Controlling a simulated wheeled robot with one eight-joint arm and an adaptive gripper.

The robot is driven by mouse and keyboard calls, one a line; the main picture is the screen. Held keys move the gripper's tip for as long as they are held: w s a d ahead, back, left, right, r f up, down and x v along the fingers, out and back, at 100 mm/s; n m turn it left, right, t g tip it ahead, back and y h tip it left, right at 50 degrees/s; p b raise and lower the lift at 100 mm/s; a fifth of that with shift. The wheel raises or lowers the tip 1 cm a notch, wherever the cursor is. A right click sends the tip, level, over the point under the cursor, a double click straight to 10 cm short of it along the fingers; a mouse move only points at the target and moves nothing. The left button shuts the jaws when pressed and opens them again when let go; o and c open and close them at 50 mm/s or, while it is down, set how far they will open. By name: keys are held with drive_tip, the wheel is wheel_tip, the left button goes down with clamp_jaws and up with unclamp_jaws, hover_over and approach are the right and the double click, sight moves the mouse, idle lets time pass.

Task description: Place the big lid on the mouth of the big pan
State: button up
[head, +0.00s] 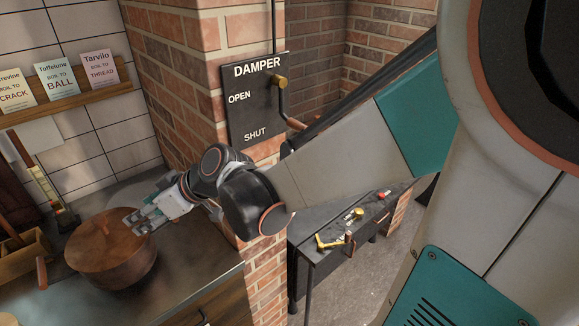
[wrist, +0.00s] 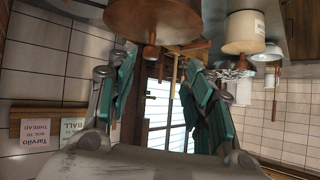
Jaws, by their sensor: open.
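The big pan (head: 122,277) is a round copper-brown pot on the dark counter at the lower left of the head view. Its big lid (head: 92,243) is a flat brown disc that covers the mouth. I cannot tell whether its rim is fully seated.
A wooden box (head: 22,260) stands left of the pan. A brick pillar (head: 190,90) with a damper board (head: 255,100) rises at the right of the counter. A lower dark table (head: 330,240) holds small tools. A pale pot (wrist: 243,33) shows in the wrist view.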

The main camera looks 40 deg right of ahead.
drive_tip(key=s+d+m+h, duration=0.3)
drive_tip(key=s+d, duration=0.1)
drive_tip(key=s, duration=0.5)
drive_tip(key=s+d+r+m+g+h, duration=0.1)
drive_tip(key=s+d+m+h, duration=0.2)
drive_tip(key=s, duration=0.5)
drive_tip(key=shift+s+d+r+h, duration=0.15)
drive_tip(key=shift+s+d+h, duration=0.3)
drive_tip(key=shift+d, duration=0.5)
drive_tip(key=shift+w, duration=0.1)
